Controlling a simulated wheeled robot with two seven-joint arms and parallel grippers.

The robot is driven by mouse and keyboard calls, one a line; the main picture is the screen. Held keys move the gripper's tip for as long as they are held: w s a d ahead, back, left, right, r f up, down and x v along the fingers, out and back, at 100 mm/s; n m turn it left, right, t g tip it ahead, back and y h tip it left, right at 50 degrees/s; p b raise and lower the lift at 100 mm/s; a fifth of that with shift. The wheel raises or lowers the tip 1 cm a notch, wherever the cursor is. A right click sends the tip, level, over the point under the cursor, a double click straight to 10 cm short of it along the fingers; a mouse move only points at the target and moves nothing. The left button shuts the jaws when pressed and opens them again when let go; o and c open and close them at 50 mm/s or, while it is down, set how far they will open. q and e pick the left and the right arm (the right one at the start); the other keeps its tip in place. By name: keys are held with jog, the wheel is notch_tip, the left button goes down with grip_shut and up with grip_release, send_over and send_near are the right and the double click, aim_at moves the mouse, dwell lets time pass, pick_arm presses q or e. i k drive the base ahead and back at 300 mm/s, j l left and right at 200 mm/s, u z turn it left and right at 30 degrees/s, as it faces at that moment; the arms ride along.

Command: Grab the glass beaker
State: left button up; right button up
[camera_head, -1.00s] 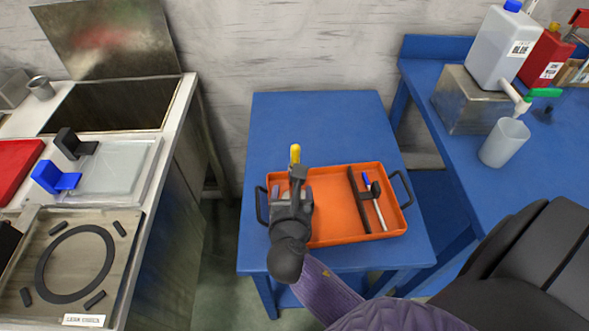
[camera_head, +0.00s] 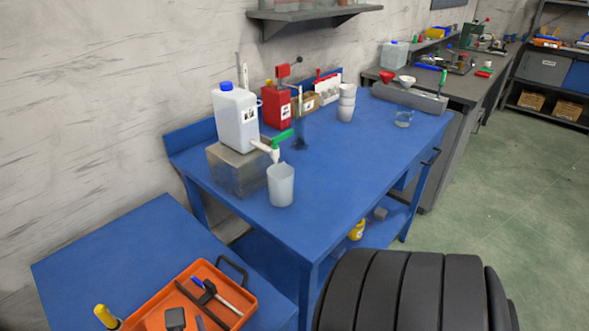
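A dark grey piece (camera_head: 175,319) shows over the orange tray at the bottom edge. My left gripper is out of view.
A translucent cup (camera_head: 281,186) stands below the white jug's (camera_head: 236,118) spout. A red canister (camera_head: 276,105) and stacked white cups (camera_head: 346,102) stand behind. An orange tray (camera_head: 245,296) sits on the lower blue table. The long table's middle is clear.

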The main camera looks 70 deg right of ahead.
aim_at(404, 112)
jog(key=z, duration=2.85)
jog(key=i+l+u, duration=1.1)
jog(key=l, duration=0.35)
jog(key=i+l+u, duration=0.3)
jog(key=l, duration=0.25)
jog(key=i+l, duration=0.15)
jog(key=l, duration=0.15)
jog(key=i+l+u, duration=0.15)
jog(key=l, duration=0.15)
jog(key=i+l, duration=0.1)
jog(key=l, duration=0.25)
jog(key=u, duration=0.05)
